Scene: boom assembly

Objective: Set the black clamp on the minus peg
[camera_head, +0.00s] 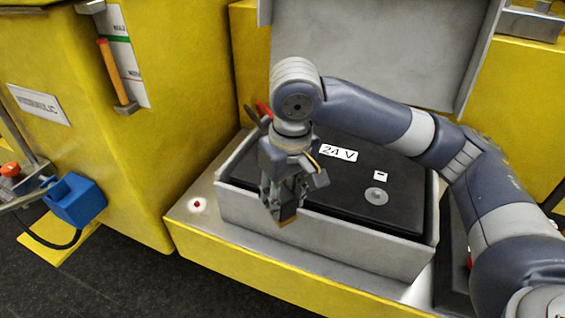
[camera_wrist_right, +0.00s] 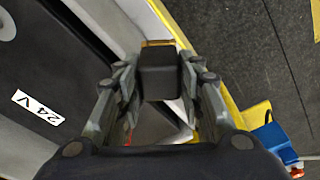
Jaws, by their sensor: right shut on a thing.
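My right gripper (camera_head: 287,200) is shut on the black clamp (camera_wrist_right: 158,75), a dark block with a brass-coloured edge. In the head view the fingers mostly hide the clamp; a brownish tip (camera_head: 286,217) shows below them, in front of the battery box's near wall. The black battery (camera_head: 325,185) is marked 24 V. The minus peg (camera_head: 376,195), a flat grey round piece beside a small white minus label (camera_head: 381,175), is on its right part, bare and apart from the clamp. It also shows at the wrist view's top left corner (camera_wrist_right: 6,25). My left gripper is not in view.
The grey battery box (camera_head: 330,243) has raised walls, and its lid (camera_head: 375,45) stands open behind. A red piece (camera_head: 264,109) shows behind my right wrist. A yellow housing (camera_head: 165,120) and a blue block (camera_head: 75,201) are at left.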

